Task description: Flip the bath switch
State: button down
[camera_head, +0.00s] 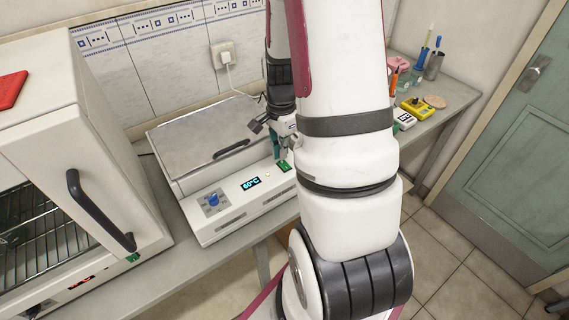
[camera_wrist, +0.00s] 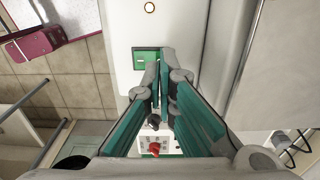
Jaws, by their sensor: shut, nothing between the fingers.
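The bath (camera_head: 215,190) is a white box with a grey metal lid, standing on the bench. Its front panel carries a blue dial, a lit display (camera_head: 251,183) reading 60°C, a small round button and a green switch (camera_head: 285,167) at the right end. My gripper (camera_head: 281,154) is shut and empty, pointing down just over the switch. In the wrist view the green switch (camera_wrist: 143,56) lies just beyond the fingertips (camera_wrist: 159,70), which partly cover it. I cannot tell whether they touch it or which way the switch is set.
A white oven (camera_head: 75,180) with a dark handle stands left of the bath, a red item (camera_head: 11,90) on top. A wall socket (camera_head: 223,54) with a plug is behind. A yellow device (camera_head: 417,108) and small tools are to the right. My arm hides part of the bench.

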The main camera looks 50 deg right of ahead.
jog(key=shift+f+b, duration=0.4)
jog(key=shift+f, duration=0.7)
dwell(0.4)
jog(key=shift+r+p, duration=1.5)
jog(key=shift+r, duration=2.1)
jog(key=w+a+r+n+t, duration=0.1)
jog(key=a+r+n+t, duration=0.2)
jog(key=a+r+n, duration=0.85)
jog(key=s+a+r+n+t+b, duration=0.2)
jog(key=s+a+r+n, duration=0.7)
jog(key=a+r, duration=0.2)
jog(key=shift+a+r+t, duration=0.2)
jog(key=shift+a+t, duration=0.1)
jog(key=shift+a, duration=0.2)
jog(key=shift+s, duration=0.1)
